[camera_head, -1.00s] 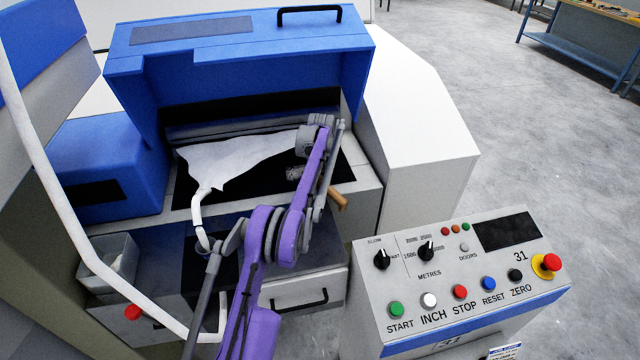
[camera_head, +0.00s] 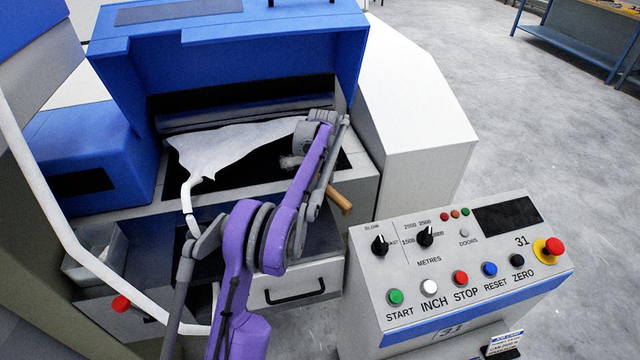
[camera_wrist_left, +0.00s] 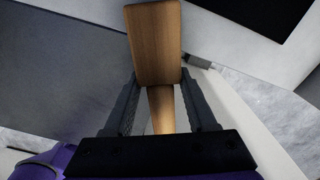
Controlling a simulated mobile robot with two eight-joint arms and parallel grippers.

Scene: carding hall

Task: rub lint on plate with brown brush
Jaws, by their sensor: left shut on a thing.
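The brown wooden brush shows in the left wrist view (camera_wrist_left: 155,45), its broad end up and its narrower part running down between the fingers. My left gripper (camera_wrist_left: 158,80) is shut on it. In the head view a brown end of the brush (camera_head: 340,202) sticks out right of my purple arm, above the drawer unit's right edge. My arm hides most of the gripper there. A flat grey surface (camera_head: 318,238) lies above the drawer; I cannot tell whether it is the plate. A small mottled grey thing (camera_head: 290,162) shows beside my arm; I cannot tell whether it is lint. My right gripper is not in view.
A blue-hooded machine (camera_head: 230,50) stands behind, with a white fibre web (camera_head: 225,148) over its dark opening. A control console (camera_head: 455,270) with buttons stands at right. A grey bin (camera_head: 95,260) and white rail (camera_head: 60,220) are left. Open floor lies beyond, right.

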